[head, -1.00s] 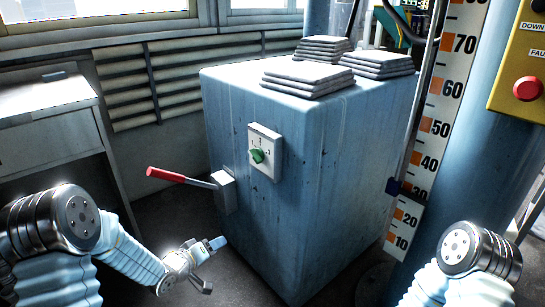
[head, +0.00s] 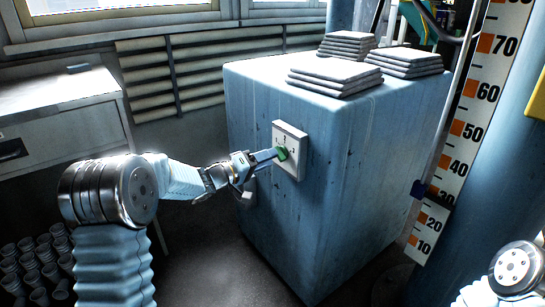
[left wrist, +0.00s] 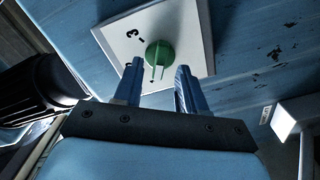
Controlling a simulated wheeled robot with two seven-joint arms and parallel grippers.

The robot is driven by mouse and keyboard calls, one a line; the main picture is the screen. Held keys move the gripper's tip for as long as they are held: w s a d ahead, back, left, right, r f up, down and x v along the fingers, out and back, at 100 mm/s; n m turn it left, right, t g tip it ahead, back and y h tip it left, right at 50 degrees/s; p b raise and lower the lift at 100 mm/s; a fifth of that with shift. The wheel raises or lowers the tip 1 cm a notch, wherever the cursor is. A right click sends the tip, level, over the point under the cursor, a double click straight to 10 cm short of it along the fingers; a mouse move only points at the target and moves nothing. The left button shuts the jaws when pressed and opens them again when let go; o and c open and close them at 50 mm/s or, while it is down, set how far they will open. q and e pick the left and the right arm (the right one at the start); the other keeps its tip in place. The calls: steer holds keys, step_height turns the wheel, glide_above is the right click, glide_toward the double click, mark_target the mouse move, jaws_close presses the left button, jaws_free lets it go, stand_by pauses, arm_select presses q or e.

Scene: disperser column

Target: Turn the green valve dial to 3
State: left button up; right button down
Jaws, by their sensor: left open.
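The green valve dial (head: 282,153) sits on a white plate (head: 290,133) on the front face of the blue block. In the left wrist view the dial (left wrist: 160,52) shows a raised grip, and a "3" is printed on the plate (left wrist: 195,30) to its upper left. My left gripper (head: 273,155) is in front of the dial. In the left wrist view its open fingers (left wrist: 158,80) stand on either side below the dial, with a gap between them. I cannot tell which number the dial points to. My right gripper is out of view.
The blue block (head: 270,215) carries stacked grey slabs (head: 335,80). A numbered scale (head: 470,125) stands at right. Several cups (head: 35,265) stand at lower left, near a cabinet (head: 60,120).

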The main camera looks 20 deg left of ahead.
mark_target(283, 154)
arm_select(q)
steer(key=shift+x, duration=1.15)
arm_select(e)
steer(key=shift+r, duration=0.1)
arm_select(q)
jaws_close()
